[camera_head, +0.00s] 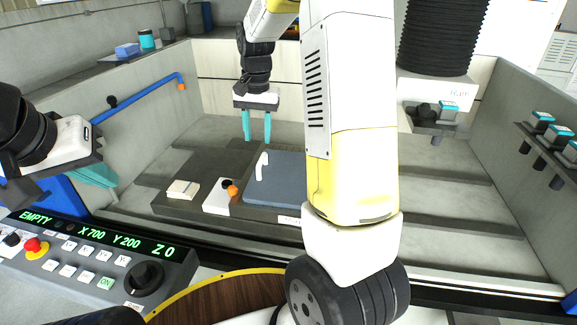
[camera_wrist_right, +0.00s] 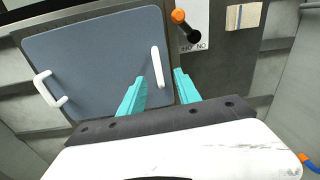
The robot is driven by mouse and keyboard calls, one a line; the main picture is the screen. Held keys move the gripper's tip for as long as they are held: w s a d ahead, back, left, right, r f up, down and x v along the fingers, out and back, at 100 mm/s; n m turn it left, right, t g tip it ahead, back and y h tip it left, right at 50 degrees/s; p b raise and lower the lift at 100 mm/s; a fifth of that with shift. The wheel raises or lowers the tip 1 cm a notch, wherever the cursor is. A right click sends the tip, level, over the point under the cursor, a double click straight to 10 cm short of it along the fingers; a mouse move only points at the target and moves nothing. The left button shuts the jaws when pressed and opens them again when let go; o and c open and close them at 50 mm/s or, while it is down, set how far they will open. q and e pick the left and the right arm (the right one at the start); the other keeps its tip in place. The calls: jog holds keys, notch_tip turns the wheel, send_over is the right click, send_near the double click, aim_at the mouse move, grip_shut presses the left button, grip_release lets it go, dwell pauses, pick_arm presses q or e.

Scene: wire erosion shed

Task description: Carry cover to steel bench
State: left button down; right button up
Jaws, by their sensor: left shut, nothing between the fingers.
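The cover (camera_head: 275,180) is a flat blue-grey plate lying on a dark block in the machine tank, partly hidden behind my right arm. Its near white handle (camera_head: 262,163) stands up at its left end. In the right wrist view the whole cover (camera_wrist_right: 95,65) shows, with a white handle at each end. My right gripper (camera_head: 257,138) points down, open and empty, above that handle. In the wrist view its fingers (camera_wrist_right: 160,76) lie either side of the handle, apart from it. My left gripper (camera_head: 112,180) is shut and empty at the left, by the tank wall. I cannot identify the steel bench.
The control panel (camera_head: 95,262) with a red button and black knob stands front left. An orange-and-black knob (camera_head: 230,187) and a pale block (camera_head: 183,189) sit beside the cover. A black bellows column (camera_head: 440,35) hangs at the right. The tank's right wall (camera_head: 500,130) carries several teal-topped holders.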

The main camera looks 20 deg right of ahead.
aim_at(262, 157)
jog(key=w+f, duration=0.1)
jog(key=w+d+f, duration=0.1)
jog(key=shift+f, duration=0.3)
jog(key=shift+m, duration=0.3)
jog(key=f, duration=0.8)
jog(key=shift+s, duration=0.2)
grip_shut()
jog(key=shift+r, duration=0.1)
dwell(0.4)
